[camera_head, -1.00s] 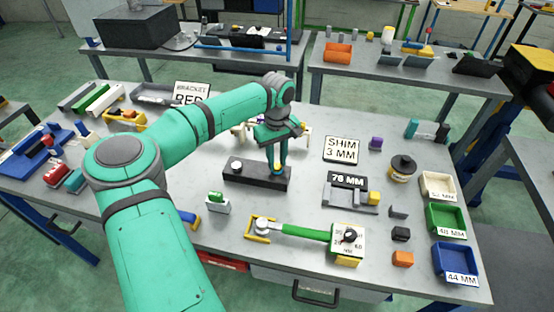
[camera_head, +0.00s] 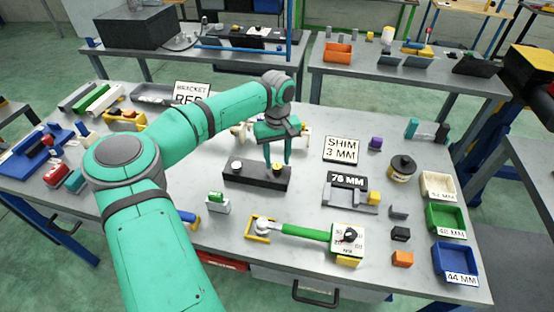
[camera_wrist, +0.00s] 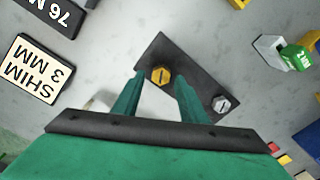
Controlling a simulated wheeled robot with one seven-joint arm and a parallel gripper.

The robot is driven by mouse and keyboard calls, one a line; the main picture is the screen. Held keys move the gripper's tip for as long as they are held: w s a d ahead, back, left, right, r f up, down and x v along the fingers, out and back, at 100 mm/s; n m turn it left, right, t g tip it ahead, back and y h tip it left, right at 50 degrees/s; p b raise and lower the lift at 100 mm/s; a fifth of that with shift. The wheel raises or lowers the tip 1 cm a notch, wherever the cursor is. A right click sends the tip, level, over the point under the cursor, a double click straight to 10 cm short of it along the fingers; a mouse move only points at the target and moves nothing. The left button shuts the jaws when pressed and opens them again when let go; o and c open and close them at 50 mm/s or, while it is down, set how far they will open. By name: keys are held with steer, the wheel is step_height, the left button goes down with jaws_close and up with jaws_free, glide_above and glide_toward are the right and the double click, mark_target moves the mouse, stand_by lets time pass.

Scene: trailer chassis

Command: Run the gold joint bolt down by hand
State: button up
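The gold joint bolt (camera_head: 277,168) stands in the right end of a black block (camera_head: 255,178) on the bench. In the wrist view the gold bolt (camera_wrist: 161,76) shows its slotted hex head. My gripper (camera_head: 278,162) is over that end of the block, pointing down, with its green fingers apart. In the wrist view my gripper (camera_wrist: 161,82) has one finger on either side of the bolt head, with gaps between. A silver bolt (camera_head: 236,165) sits in the block's left end and also shows in the wrist view (camera_wrist: 222,104). How far the gold bolt is seated is unclear.
A green-handled wrench (camera_head: 305,232) with a dial box lies in front of the block. A small green-topped holder (camera_head: 217,203) stands front left. The SHIM 3 MM sign (camera_head: 341,149) is to the right. Trays (camera_head: 455,262) line the right edge.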

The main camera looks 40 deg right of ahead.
mark_target(277, 165)
steer(key=shift+f, duration=0.1)
step_height(277, 165, up, 11)
stand_by(0.7)
steer(key=shift+f, duration=0.15)
stand_by(0.3)
